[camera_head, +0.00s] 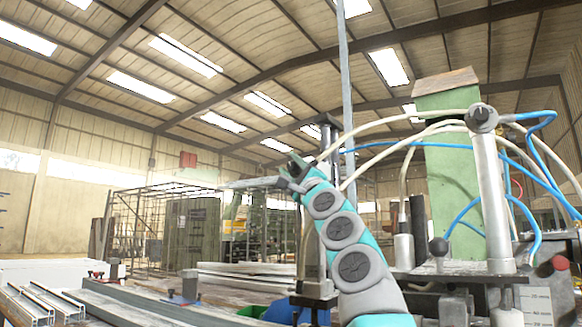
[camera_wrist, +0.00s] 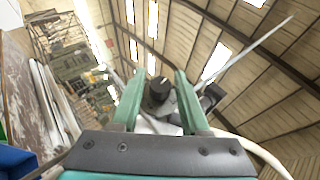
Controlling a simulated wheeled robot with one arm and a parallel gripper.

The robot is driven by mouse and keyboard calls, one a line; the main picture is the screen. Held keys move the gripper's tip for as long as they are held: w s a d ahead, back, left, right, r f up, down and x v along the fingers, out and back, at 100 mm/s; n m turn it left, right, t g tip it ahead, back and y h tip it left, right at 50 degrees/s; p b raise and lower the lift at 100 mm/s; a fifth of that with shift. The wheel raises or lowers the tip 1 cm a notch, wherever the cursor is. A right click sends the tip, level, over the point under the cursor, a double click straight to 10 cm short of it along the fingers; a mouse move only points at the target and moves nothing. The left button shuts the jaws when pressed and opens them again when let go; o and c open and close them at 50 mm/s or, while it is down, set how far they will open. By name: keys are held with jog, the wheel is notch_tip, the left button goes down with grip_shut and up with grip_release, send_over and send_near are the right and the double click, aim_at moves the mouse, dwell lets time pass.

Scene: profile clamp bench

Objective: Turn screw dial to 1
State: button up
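A round black knob with a white mark, likely the screw dial (camera_wrist: 159,90), shows in the wrist view between my gripper's green fingers, on a pale body. My gripper (camera_wrist: 159,76) is open, with one finger on each side of the knob. I cannot tell whether either finger touches it. In the head view my gripper (camera_head: 290,172) is at the raised end of my arm, in front of a dark metal column. The knob is not clear there, and its setting is too small to read.
A grey round dial (camera_head: 481,118) tops a silver column at the right. Blue and white hoses (camera_head: 540,165) loop around it and pass behind my arm. A green post (camera_head: 450,165) stands behind. Metal profiles (camera_head: 45,303) lie on the bench at the lower left.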

jog(key=shift+o, duration=1)
jog(key=shift+b+v, duration=0.75)
jog(key=shift+b, duration=0.2)
jog(key=b+v, duration=0.6)
jog(key=shift+f+b, duration=0.2)
jog(key=shift+b, duration=0.2)
jog(key=shift+s+d+r, duration=0.1)
